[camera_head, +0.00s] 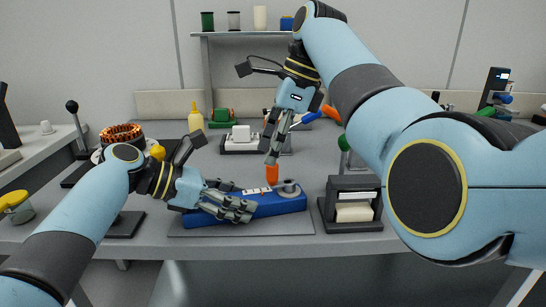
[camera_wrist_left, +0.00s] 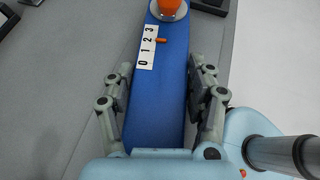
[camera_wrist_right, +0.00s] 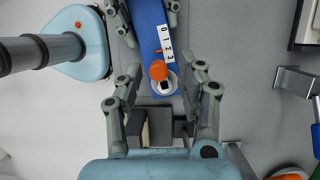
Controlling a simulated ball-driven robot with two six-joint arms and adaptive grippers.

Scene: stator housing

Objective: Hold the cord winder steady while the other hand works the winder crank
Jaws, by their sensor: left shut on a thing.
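The cord winder is a long blue body (camera_head: 284,205) with a white 0-to-3 scale, an orange pointer and a grey hub at its right end. The upright orange crank knob (camera_head: 272,174) stands near that hub; it also shows in the right wrist view (camera_wrist_right: 159,70). My left gripper (camera_head: 240,209) is shut on the blue body, a finger along each side, as the left wrist view shows (camera_wrist_left: 160,95). My right gripper (camera_head: 271,153) is open, fingers pointing down, just above the knob. The knob appears between and beyond its fingertips in the right wrist view.
A dark stand with a cream block (camera_head: 354,212) is right of the winder. Behind are a white block on a base (camera_head: 241,135), a yellow bottle (camera_head: 195,117) and a copper-wound ring (camera_head: 121,133). The grey mat's front strip is clear.

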